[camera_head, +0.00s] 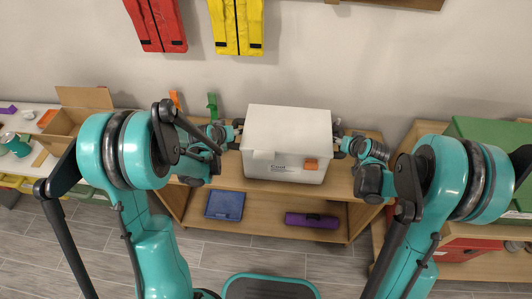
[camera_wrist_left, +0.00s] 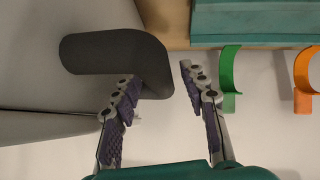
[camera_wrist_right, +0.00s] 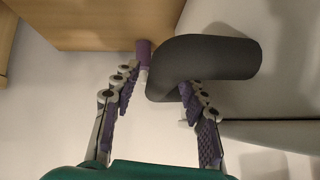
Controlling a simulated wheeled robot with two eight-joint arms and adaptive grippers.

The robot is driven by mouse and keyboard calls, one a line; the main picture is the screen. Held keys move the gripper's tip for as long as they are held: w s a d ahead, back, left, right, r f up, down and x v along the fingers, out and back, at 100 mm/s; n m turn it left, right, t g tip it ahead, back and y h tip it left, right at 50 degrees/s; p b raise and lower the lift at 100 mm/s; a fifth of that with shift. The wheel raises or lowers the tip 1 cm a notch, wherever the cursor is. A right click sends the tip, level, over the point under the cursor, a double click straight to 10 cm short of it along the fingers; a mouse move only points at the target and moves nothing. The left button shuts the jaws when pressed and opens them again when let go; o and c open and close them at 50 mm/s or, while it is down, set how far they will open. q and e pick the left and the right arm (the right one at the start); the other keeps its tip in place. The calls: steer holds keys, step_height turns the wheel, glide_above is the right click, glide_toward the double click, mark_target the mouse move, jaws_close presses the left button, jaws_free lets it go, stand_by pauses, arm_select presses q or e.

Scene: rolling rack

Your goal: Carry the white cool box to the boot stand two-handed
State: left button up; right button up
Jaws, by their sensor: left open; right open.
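The white cool box (camera_head: 287,135) stands on the top of a wooden shelf unit (camera_head: 262,200), with an orange latch (camera_head: 311,164) on its front. My left gripper (camera_head: 238,134) is at the box's left side and my right gripper (camera_head: 340,145) at its right side. In the left wrist view the open fingers (camera_wrist_left: 155,82) are near a dark grey side handle (camera_wrist_left: 120,60), whose end reaches between them. In the right wrist view the open fingers (camera_wrist_right: 158,85) have the other dark handle (camera_wrist_right: 210,58) partly between them. I cannot tell whether either touches. No boot stand is clearly identifiable.
A blue case (camera_head: 225,205) and a purple roll (camera_head: 312,220) lie on the lower shelf. Green (camera_head: 212,105) and orange (camera_head: 175,100) hooks stand behind left. An open cardboard box (camera_head: 75,118) is on the left table. A green container (camera_head: 490,135) is at right. Floor in front is clear.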

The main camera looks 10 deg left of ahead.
steer(key=shift+s+r, duration=0.1)
arm_select(q)
steer(key=v, duration=1.1)
steer(key=shift+s+r, duration=0.15)
steer(key=shift+s, duration=0.15)
arm_select(e)
steer(key=v, duration=1.2)
arm_select(q)
steer(key=s+d+r+g+y, duration=0.1)
steer(key=s+d+r, duration=0.1)
steer(key=s, duration=0.8)
steer(key=s+d+r+m+g, duration=0.1)
steer(key=s+r, duration=0.1)
steer(key=s, duration=0.8)
steer(key=shift+s+d+r+y, duration=0.25)
steer(key=shift+d+r+y, duration=0.15)
arm_select(e)
steer(key=s+a+r+g+h, duration=0.1)
steer(key=s+a+r, duration=0.1)
steer(key=s, duration=0.8)
steer(key=s+a+r+g, duration=0.1)
steer(key=s+r, duration=0.1)
steer(key=s, duration=0.8)
steer(key=shift+s+a+r+n+h, duration=0.25)
steer(key=shift+a+r+n+h, duration=0.05)
steer(key=shift+a+n+h, duration=0.1)
